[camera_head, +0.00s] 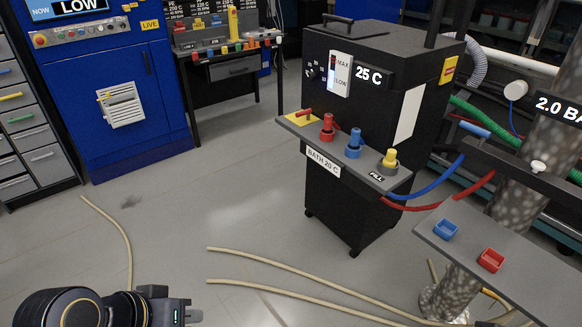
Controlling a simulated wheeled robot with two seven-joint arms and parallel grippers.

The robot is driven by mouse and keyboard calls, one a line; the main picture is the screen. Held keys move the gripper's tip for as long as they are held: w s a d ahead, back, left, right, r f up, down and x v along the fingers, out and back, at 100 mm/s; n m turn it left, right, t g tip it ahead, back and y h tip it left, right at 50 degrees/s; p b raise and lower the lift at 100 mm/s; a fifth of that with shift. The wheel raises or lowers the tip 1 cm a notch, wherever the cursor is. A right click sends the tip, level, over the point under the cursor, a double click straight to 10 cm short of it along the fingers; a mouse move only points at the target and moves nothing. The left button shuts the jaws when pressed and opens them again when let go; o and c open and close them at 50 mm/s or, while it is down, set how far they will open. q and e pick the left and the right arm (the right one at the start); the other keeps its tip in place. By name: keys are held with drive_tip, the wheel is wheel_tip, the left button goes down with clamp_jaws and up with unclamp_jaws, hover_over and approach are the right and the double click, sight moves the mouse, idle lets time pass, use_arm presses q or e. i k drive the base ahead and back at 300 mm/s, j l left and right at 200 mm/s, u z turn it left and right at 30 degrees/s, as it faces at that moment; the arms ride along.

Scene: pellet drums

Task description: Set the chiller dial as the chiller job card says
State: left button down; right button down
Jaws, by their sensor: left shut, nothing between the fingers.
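The black chiller (350,105) stands on the floor right of centre. Its display (369,77) reads 25 C. A small dark dial (312,72) with pale marks sits on its front, left of the MAX/LOW level gauge (340,75); its pointer is too small to read. A label on the front shelf (323,163) reads BATH 20 C; I cannot tell whether it is the job card. My left gripper (186,313) is at the bottom left, shut and empty, far from the chiller. My right gripper is not in view.
The chiller's shelf carries a red valve (327,127), a blue valve (354,144) and a yellow cap (389,160) marked FILL. Beige hoses (290,268) lie on the floor. A grey shelf with blue and red trays (491,260) is at right.

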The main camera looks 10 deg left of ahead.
sight(311, 76)
drive_tip(key=i+j+z, duration=0.2)
drive_tip(key=i+j, duration=0.9)
drive_tip(key=i+j+z, duration=0.15)
drive_tip(key=i+j, duration=1.05)
